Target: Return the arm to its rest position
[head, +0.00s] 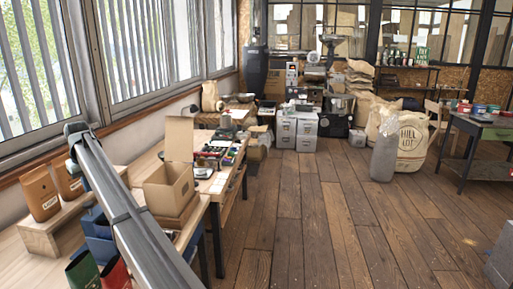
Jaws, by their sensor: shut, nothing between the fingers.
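A long grey link of my arm (128,210) runs from the bottom middle up to the left in the head view. It passes in front of the near wooden table (18,270) and ends in a dark rounded part near the window sill. I cannot make out my gripper or its fingers in this view.
An open cardboard box (168,190) stands on the table just right of the link. Brown pouches (40,193) on a wooden riser (45,236), a blue bin (98,224) and a green bag (82,272) are around the link.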

